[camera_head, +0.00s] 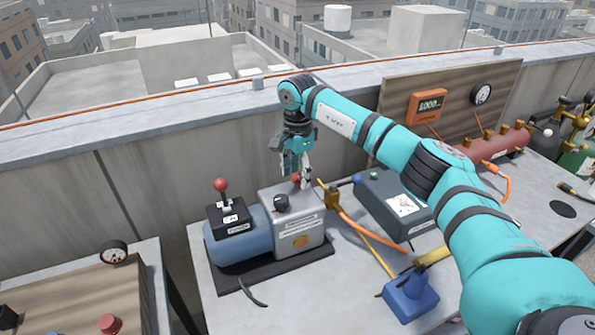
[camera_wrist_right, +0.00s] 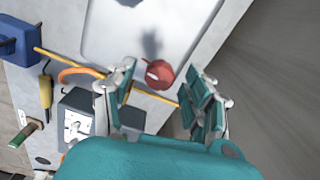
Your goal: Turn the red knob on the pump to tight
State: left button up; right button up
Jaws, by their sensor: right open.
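The pump (camera_head: 298,238) is a grey box joined to a blue cylinder on a dark base on the table. The red knob (camera_head: 295,178) sits at the back of its top, partly hidden by my fingers in the head view. In the right wrist view the red knob (camera_wrist_right: 158,75) lies between my two fingers, with a gap showing on each side. My right gripper (camera_head: 297,172) points down over the knob, open and empty; it also shows in the right wrist view (camera_wrist_right: 162,80). I cannot tell whether the fingertips reach knob height. My left gripper is out of view.
To the right are a dark grey box (camera_head: 385,205), orange hose (camera_head: 370,236) and blue block (camera_head: 411,298). A parapet wall (camera_head: 150,190) stands close behind. A black curved piece (camera_head: 252,292) lies in front.

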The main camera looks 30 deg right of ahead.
grip_shut()
dwell(0.3)
